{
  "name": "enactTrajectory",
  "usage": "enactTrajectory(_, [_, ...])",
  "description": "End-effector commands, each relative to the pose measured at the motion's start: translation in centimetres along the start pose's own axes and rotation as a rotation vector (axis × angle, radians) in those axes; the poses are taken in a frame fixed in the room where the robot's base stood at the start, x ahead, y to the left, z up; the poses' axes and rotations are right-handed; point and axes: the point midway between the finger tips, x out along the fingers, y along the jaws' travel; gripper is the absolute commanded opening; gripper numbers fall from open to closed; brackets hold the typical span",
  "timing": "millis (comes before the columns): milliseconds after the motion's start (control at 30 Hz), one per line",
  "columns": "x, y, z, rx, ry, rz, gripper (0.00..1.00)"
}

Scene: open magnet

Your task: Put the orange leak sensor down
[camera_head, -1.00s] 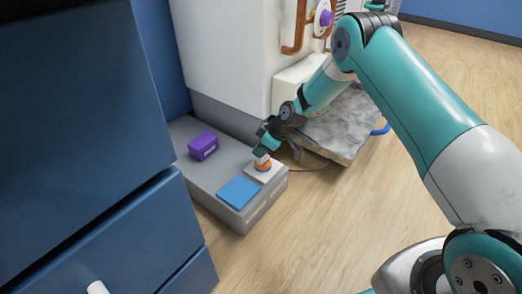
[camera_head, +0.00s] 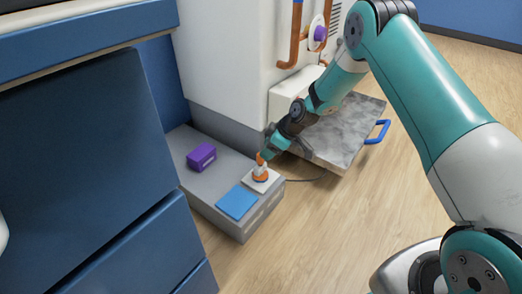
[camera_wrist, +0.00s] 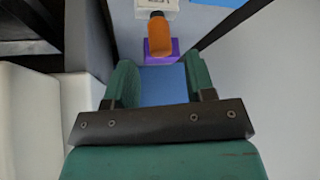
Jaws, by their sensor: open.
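The orange leak sensor (camera_head: 260,174) stands upright on the white square pad (camera_head: 250,184) at the right end of a low grey plinth. It shows an orange top, a white middle and an orange base. In the wrist view the orange sensor (camera_wrist: 159,38) lies beyond the fingertips, above the gap between them in the picture. My gripper (camera_head: 268,152) is open, close to the sensor's top on its upper right side. In the wrist view my gripper (camera_wrist: 162,80) has its green fingers apart with nothing between them. Whether a finger still touches the sensor cannot be told.
The grey plinth (camera_head: 201,179) also bears a purple box (camera_head: 201,157) and a blue square pad (camera_head: 237,203). A blue drawer cabinet (camera_head: 110,180) stands at the left. A grey stone-like slab with a blue handle (camera_head: 378,132) lies behind my arm. The wooden floor at front is clear.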

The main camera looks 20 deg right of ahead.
Motion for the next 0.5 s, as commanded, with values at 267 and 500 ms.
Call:
enactTrajectory(267, [-4.6,0.0,-0.1,0.002,0.0,0.001,0.5])
enactTrajectory(500, [-9.0,-2.6,-3.9,0.034,-0.014,-0.028,0.5])
